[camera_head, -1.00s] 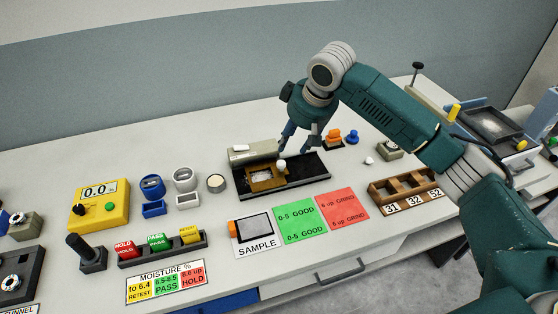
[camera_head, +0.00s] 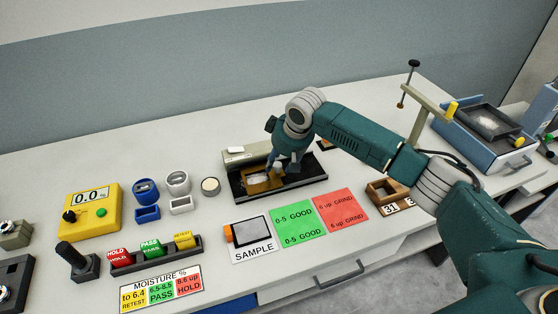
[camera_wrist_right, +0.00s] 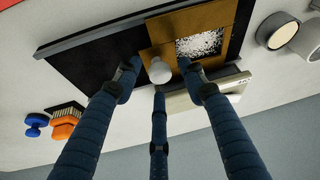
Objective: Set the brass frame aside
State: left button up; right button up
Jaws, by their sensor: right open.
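The brass frame (camera_head: 256,185) lies in the dark tray of a low device (camera_head: 308,183) at the middle of the table. In the right wrist view the brass frame (camera_wrist_right: 187,22) has a window with white specks under it and a round white knob (camera_wrist_right: 160,71). My right gripper (camera_head: 281,168) is just above the frame's right part and partly hides it. In the right wrist view its three dark blue fingers (camera_wrist_right: 160,80) are apart around the knob, open. I cannot tell whether any finger touches it. My left gripper is not in view.
The SAMPLE card (camera_head: 252,240), green card (camera_head: 295,226) and red card (camera_head: 342,209) lie in front of the device. A wooden holder (camera_head: 378,192) is to the right, partly behind my arm. Blue and grey cups and a yellow meter (camera_head: 92,210) stand left.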

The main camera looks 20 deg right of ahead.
jog(key=shift+f, duration=0.15)
grip_shut()
jog(key=shift+d, duration=0.45)
jog(key=d, duration=0.4)
jog(key=d+p, duration=0.1)
jog(key=d, duration=0.3)
jog(key=d+p, duration=0.1)
jog(key=d, duration=0.4)
jog(key=shift+w+f, duration=0.1)
jog(key=shift+w, duration=0.15)
jog(key=shift+d, duration=0.2)
grip_release()
jog(key=shift+d, duration=0.1)
